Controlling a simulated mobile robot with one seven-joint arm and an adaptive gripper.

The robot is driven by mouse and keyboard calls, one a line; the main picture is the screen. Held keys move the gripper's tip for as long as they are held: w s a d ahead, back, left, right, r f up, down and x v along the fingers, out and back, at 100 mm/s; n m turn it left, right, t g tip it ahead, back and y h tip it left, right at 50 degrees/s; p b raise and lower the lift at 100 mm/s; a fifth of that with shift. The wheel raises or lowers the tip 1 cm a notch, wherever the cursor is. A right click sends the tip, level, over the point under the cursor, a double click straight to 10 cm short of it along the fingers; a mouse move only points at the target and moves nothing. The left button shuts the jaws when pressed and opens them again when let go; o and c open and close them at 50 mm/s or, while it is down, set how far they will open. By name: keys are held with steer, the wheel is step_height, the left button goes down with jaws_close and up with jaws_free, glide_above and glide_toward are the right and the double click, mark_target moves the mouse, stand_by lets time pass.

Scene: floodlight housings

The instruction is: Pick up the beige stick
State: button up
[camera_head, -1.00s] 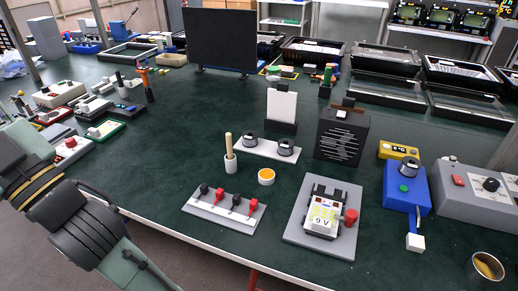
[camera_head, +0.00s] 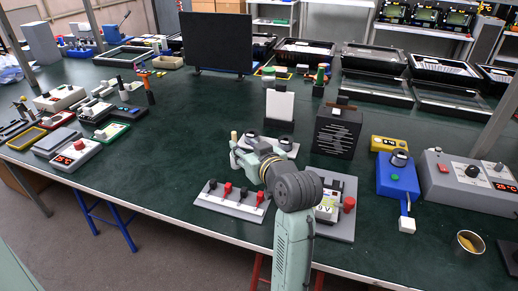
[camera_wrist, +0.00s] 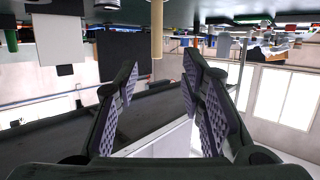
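The beige stick (camera_head: 234,136) stands upright at the left of my gripper in the head view; only its top shows. Its white holder is hidden behind my gripper. In the wrist view, which looks upside down, the stick (camera_wrist: 157,32) hangs from the top edge, in line with the gap between my fingers. My gripper (camera_head: 238,152) is low over the table by the stick. In the wrist view my gripper (camera_wrist: 159,72) is open, with purple padded fingers wide apart and nothing touching them. I cannot tell how far the stick is from the fingertips.
A plate with black and red plugs (camera_head: 232,202) lies in front of my gripper. The meter board (camera_head: 345,222) is partly behind my arm. A black speaker box (camera_head: 337,132) and a white card in a stand (camera_head: 280,104) stand behind. The table's left middle (camera_head: 165,140) is clear.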

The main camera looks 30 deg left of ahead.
mark_target(236, 141)
steer(key=x, duration=0.3)
steer(key=p+x, duration=0.1)
steer(key=x, duration=0.1)
steer(key=shift+w+a+f+p, duration=0.1)
steer(key=shift+w+f+p, duration=0.2)
steer(key=shift+w+f, duration=0.15)
steer(key=p+x, duration=0.1)
steer(key=x, duration=0.2)
steer(key=shift+a+f+p, duration=0.25)
steer(key=shift+a+p, duration=0.05)
steer(key=shift+w+a+f, duration=0.25)
steer(key=shift+w+a, duration=0.05)
steer(key=shift+a, duration=0.1)
steer(key=shift+c, duration=0.5)
jaws_close()
